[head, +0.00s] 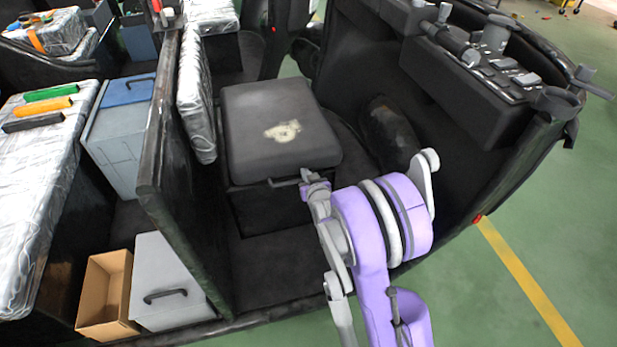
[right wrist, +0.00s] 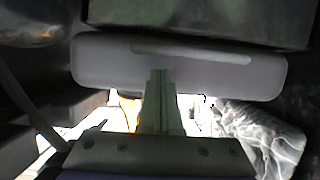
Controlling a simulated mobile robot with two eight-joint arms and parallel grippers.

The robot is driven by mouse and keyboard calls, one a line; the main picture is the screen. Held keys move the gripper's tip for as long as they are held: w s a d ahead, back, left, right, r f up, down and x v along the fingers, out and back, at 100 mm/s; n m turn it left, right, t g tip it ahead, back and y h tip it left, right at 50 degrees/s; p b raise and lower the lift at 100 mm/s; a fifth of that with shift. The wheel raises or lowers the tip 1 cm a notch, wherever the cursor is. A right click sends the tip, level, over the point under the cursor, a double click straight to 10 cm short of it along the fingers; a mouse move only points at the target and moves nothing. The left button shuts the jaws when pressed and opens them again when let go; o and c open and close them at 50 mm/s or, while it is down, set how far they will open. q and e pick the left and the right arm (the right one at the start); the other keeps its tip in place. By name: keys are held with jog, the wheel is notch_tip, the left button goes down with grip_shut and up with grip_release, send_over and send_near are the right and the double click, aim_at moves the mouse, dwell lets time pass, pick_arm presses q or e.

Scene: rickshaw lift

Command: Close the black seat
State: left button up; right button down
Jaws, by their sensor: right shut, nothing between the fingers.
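The black seat (head: 275,125) is a square cushion with a pale worn patch, on a dark box in the middle of the head view. Its top looks nearly flat. I cannot tell whether it is fully down on the box. My right gripper (head: 287,182) is shut and empty at the seat's front edge; whether it touches is unclear. My left gripper is out of view.
A black partition (head: 170,180) stands left of the seat. A wrapped cushion (head: 196,95) leans beside it. A dark console (head: 470,75) with controls is at the right. A cardboard box (head: 104,295) and a grey drawer (head: 165,285) sit low left. Green floor is clear at lower right.

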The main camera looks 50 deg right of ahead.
jog(key=shift+s+a+r, duration=0.1)
jog(key=shift+s+r, duration=0.05)
jog(key=shift+r, duration=0.45)
jog(key=shift+s+a+r, duration=0.1)
jog(key=shift+r, duration=0.5)
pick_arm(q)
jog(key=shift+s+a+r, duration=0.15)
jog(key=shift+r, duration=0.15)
pick_arm(e)
jog(key=s+a+f, duration=0.1)
jog(key=s+a, duration=0.3)
jog(key=s, duration=0.4)
jog(key=shift+a+f, duration=0.25)
jog(key=shift+a, duration=0.15)
jog(key=shift+w, duration=0.1)
